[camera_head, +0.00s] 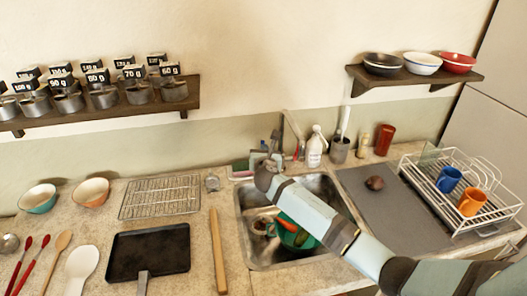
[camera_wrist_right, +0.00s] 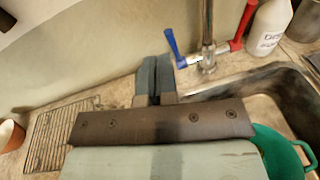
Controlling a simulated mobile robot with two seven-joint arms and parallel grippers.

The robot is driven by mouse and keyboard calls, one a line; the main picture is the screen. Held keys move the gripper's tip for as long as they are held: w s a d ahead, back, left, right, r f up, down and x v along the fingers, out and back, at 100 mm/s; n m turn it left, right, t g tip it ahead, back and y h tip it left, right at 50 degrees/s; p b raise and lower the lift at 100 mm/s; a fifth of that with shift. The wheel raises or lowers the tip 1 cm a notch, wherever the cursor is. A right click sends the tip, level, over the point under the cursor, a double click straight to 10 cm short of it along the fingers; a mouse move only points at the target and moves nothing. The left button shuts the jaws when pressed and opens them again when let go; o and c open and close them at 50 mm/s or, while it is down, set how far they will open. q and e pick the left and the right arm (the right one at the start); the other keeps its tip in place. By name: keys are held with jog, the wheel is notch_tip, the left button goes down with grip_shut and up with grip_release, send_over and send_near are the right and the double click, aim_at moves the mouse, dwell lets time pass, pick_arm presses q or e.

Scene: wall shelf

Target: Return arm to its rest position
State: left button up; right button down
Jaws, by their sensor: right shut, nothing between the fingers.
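My right arm comes in from the lower right in the head view and reaches across the sink (camera_head: 250,252). Its gripper (camera_head: 264,158) is above the back left of the sink, near the faucet. In the right wrist view the gripper's two fingers (camera_wrist_right: 154,80) are together and hold nothing, with the faucet (camera_wrist_right: 208,50) and its blue and red handles just to their right. My left arm and gripper do not show in either view.
A green colander (camera_head: 300,238) sits in the sink. A dish rack (camera_head: 462,200) with blue and orange mugs stands at the right. Wall shelves hold jars (camera_head: 103,97) and bowls (camera_head: 421,63).

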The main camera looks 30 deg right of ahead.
jog(key=s+a+f+m+g+y, duration=0.1)
jog(key=s+a+f+m+g, duration=0.15)
jog(key=s+m, duration=0.4)
jog(key=s+a+f+m+g, duration=0.1)
jog(key=s+f+m+g, duration=0.2)
jog(key=s, duration=0.6)
jog(key=s+a+f+m+g+y, duration=0.1)
jog(key=s+a+f+m, duration=0.1)
jog(key=s+f+m, duration=0.45)
jog(key=s+a+r+m+g+y, duration=0.1)
jog(key=s+r+m+g+y, duration=0.15)
jog(key=s+m, duration=0.75)
jog(key=s+a+r+m+g+y, duration=0.1)
jog(key=s+r+m+g+y, duration=0.2)
jog(key=s, duration=1.5)
jog(key=w+a+f+n+t+y, duration=0.1)
jog(key=w+a+f+t, duration=0.2)
jog(key=f, duration=0.3)
jog(key=w+a+f+t+y, duration=0.1)
jog(key=w+a+f+t, duration=0.2)
jog(key=f, duration=0.4)
jog(key=shift+w+a+f+n+t, duration=0.15)
jog(key=shift+a+f+n+t, duration=0.2)
jog(key=shift+t, duration=0.55)
jog(key=shift+d+r, duration=0.1)
jog(key=shift+d, duration=0.1)
